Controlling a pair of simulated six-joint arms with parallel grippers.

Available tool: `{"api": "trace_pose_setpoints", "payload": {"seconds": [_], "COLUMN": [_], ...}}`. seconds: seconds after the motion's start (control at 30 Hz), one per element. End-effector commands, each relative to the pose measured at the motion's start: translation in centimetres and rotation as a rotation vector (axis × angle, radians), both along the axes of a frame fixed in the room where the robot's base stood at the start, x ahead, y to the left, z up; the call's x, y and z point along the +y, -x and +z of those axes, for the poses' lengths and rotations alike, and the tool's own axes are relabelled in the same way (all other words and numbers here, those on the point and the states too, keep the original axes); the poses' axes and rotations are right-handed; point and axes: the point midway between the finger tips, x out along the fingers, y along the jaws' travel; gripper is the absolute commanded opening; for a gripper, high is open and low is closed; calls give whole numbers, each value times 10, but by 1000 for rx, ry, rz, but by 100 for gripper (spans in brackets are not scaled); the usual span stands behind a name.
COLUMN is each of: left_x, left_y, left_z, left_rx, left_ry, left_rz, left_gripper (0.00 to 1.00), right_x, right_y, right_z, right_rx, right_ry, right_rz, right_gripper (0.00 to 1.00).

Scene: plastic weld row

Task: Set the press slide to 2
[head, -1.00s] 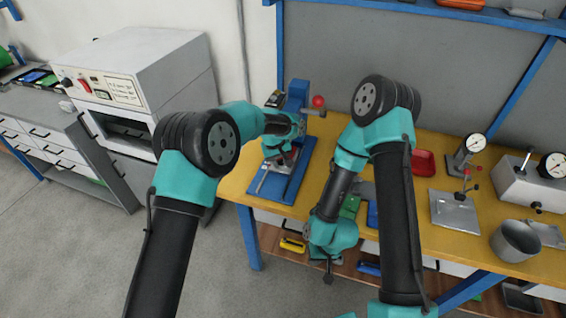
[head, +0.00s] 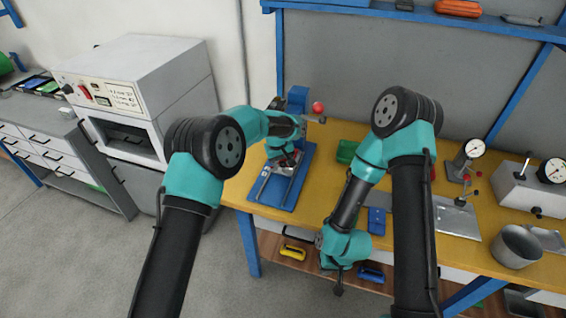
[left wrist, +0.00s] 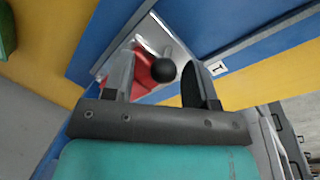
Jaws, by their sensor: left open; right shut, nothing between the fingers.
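The press stands at the left end of the workbench, with a blue base (head: 262,190), a blue column (head: 297,97) and a red ball (head: 318,107) on its lever. My left gripper (head: 287,160) is over the press base, partly hidden by its own wrist in the head view. In the left wrist view its fingers (left wrist: 158,88) are open, one on each side of a black ball knob (left wrist: 163,71). A red part (left wrist: 143,76) and bright metal lie behind the knob. I cannot tell the slide's setting. My right gripper (head: 338,284) is shut and empty, hanging at the bench's front.
A white label (left wrist: 218,69) with a dark mark sits beside the fingers. A green bin (head: 347,151) and a blue bin (head: 377,220) are on the bench near my right arm. A metal pot (head: 515,246) and gauges stand further right. A grey oven (head: 140,75) stands left.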

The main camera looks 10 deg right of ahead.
Motion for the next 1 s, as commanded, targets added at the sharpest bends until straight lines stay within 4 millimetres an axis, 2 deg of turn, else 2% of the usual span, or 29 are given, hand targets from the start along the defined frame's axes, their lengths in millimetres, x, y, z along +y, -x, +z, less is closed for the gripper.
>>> {"api": "trace_pose_setpoints", "payload": {"seconds": [0.2, 0.37, 0.57, 1.0], "left_x": [1, 3, 10, 25], "left_y": [0, 0, 1, 2], "left_z": [3, 17, 49, 132], "left_rx": [1, -1, -1, -1], "left_ry": [0, 1, 1, 1], "left_rz": [0, 0, 1, 0], "left_gripper": [52, 52, 52, 52], "right_x": [0, 0, 0, 0], "right_y": [0, 0, 0, 0], "right_z": [0, 0, 0, 0], "right_rx": [0, 0, 0, 0], "right_ry": [0, 0, 0, 0], "right_rz": [0, 0, 0, 0], "right_gripper": [0, 0, 0, 0]}}
